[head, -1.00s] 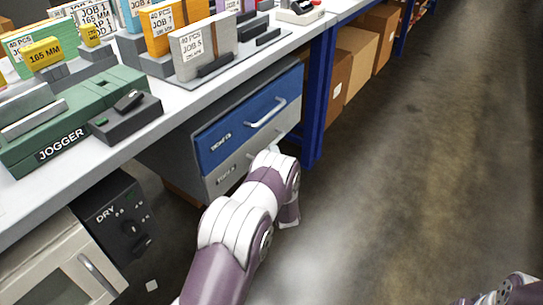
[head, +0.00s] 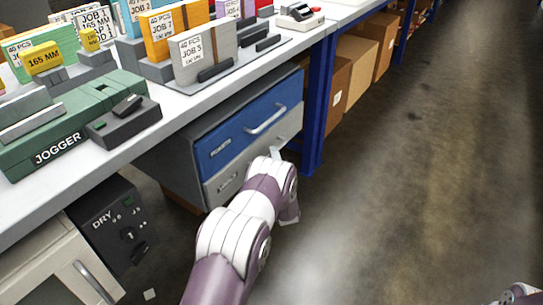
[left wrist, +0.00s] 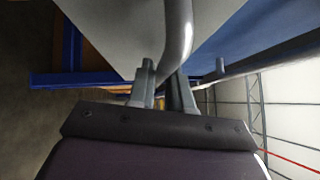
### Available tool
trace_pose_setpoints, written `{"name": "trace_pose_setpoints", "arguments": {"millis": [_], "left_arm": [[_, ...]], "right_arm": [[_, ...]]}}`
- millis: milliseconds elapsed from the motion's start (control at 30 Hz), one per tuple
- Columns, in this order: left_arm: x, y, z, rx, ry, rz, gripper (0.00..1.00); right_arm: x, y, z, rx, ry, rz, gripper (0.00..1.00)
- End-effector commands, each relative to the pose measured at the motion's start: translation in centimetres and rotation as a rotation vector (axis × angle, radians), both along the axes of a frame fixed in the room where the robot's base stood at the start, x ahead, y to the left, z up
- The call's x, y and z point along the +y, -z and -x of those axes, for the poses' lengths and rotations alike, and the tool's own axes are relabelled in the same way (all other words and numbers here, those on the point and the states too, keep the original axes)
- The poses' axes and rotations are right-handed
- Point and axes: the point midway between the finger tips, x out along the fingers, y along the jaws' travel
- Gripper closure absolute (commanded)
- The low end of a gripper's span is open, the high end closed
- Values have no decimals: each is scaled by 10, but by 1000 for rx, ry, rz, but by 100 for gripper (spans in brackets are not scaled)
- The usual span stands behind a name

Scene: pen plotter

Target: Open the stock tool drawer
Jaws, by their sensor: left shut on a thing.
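A grey cabinet under the bench has a blue upper drawer (head: 236,138) and a light grey lower drawer (head: 236,172). Their labels are too small to read surely. My left gripper (left wrist: 163,88) is at the lower drawer's front, mostly hidden by my arm in the head view. In the left wrist view, its fingers are shut on a curved grey handle (left wrist: 178,30) of the grey front. The blue drawer's own bar handle (head: 266,117) is free. I see no clear gap around the lower drawer front. My right gripper is out of view.
The bench (head: 165,122) above holds a green jogger (head: 50,140) and several job stacks. A blue bench post (head: 319,95) stands just right of the cabinet, with cardboard boxes (head: 360,55) beyond. A dryer box (head: 112,228) is at lower left. The floor right is open.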

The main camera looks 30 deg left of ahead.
Motion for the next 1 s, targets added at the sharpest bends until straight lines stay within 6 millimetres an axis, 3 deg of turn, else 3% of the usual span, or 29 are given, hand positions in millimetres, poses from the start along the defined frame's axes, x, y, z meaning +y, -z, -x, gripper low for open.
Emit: {"name": "trace_pose_setpoints", "arguments": {"millis": [167, 700, 1000], "left_arm": [[-29, -1, 2, 3, 5, 0, 100], [-166, 1, 13, 2, 5, 0, 100], [-214, 2, 17, 3, 4, 0, 100]], "right_arm": [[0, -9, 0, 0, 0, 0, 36], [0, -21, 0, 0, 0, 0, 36], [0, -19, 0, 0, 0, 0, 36]]}}
